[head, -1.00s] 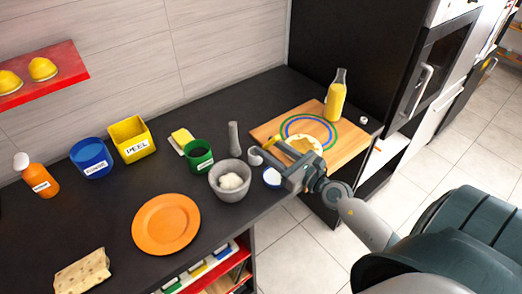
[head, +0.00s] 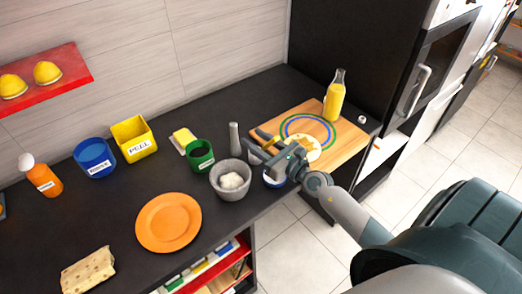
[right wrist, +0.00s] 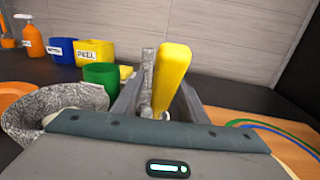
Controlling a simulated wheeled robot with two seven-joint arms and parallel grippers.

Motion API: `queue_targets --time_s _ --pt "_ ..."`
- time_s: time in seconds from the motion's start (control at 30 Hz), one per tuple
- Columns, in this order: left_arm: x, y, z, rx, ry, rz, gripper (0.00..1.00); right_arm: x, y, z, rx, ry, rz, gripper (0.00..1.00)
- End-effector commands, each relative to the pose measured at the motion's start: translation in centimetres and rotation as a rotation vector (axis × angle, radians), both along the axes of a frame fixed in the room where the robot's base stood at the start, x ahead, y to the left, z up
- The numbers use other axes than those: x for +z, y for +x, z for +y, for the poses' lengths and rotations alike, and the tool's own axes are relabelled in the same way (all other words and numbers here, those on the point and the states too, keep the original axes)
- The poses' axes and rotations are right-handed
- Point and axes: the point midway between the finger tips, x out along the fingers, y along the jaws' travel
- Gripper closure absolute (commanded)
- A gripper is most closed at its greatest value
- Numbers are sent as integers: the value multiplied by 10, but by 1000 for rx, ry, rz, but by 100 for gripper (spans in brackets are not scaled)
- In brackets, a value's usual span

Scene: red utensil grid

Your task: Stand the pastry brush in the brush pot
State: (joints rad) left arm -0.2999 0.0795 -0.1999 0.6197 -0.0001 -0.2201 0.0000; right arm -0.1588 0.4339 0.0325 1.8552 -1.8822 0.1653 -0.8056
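The pastry brush shows as a thick yellow handle (right wrist: 172,75), standing nearly upright between my right gripper's fingers in the right wrist view. My right gripper (head: 262,146) appears shut on it, above the counter by the cutting board's left edge. The brush's lower end is hidden by the gripper. A green pot (head: 200,156) with a label too small to read stands left of the gripper; it also shows in the right wrist view (right wrist: 101,76). A small pale grey cup (head: 254,157) is partly hidden behind the gripper. I cannot tell which is the brush pot. My left gripper is out of view.
A grey mortar bowl (head: 229,190) and an upright grey pestle (head: 234,138) stand close to the gripper. The wooden board (head: 348,135) bears a juice bottle (head: 335,100). An orange plate (head: 168,222), blue bin (head: 96,160) and yellow bin (head: 133,140) stand further left.

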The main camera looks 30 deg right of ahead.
Motion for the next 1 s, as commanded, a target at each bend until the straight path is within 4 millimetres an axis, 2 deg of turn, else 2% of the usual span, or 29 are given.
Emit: queue_targets --time_s 0.1,0.27,0.67,0.87,1.0 --pt "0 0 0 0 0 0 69 0 0 0 0 0 0 61" --pt "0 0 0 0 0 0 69 0 0 0 0 0 0 99" --pt "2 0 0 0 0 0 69 3 0 0 0 0 -1 100" --pt "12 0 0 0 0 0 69 22 0 1 0 2 -5 100" --pt "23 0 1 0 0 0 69 44 0 0 -1 2 -7 100"
